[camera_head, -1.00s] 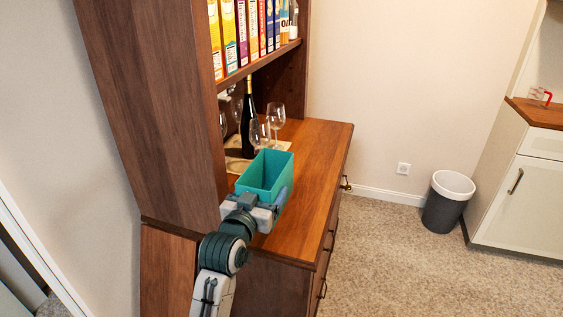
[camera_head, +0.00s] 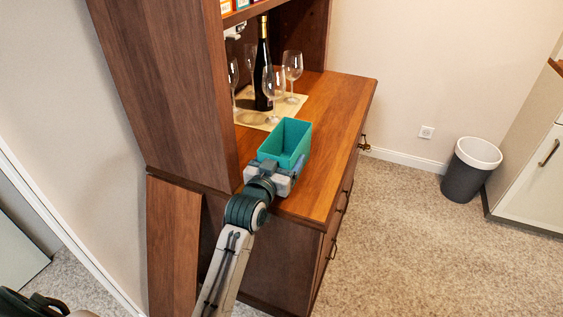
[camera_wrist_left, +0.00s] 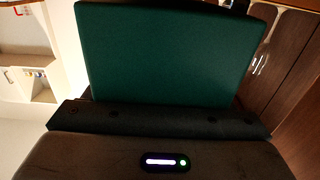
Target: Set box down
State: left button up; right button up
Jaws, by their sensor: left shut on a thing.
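The box is a teal, open-topped bin (camera_head: 286,139) at the near end of the hutch's wooden counter (camera_head: 327,131). My left gripper (camera_head: 283,170) is shut on the bin from its near side. The bin's side (camera_wrist_left: 168,52) fills much of the left wrist view, right in front of the gripper. The bin looks upright. Whether its bottom touches the counter is hidden. My right gripper is not in view.
A dark bottle (camera_head: 263,66) and several wine glasses (camera_head: 292,70) stand on a light mat (camera_head: 254,117) behind the bin. The hutch's side panel (camera_head: 170,85) rises at left. Counter to the bin's right is clear. A trash bin (camera_head: 470,169) stands on the floor.

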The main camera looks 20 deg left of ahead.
pick_arm(q)
jog(key=shift+f, duration=0.6)
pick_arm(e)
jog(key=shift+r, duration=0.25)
pick_arm(q)
jog(key=shift+f, duration=0.1)
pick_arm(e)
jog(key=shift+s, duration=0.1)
pick_arm(q)
jog(key=o, duration=1.1)
jog(key=shift+c, duration=0.2)
jog(key=shift+s, duration=0.1)
jog(key=s, duration=1.1)
jog(key=s+a+f+g, duration=0.2)
jog(key=s+f+g, duration=0.5)
jog(key=s+f, duration=0.5)
jog(key=s+a+f+g+y, duration=0.1)
jog(key=s+a+f+g, duration=0.2)
jog(key=s+f+g, duration=0.4)
jog(key=s+f, duration=0.5)
jog(key=f, duration=0.2)
jog(key=shift+a+g, duration=0.15)
jog(key=shift+g, duration=0.25)
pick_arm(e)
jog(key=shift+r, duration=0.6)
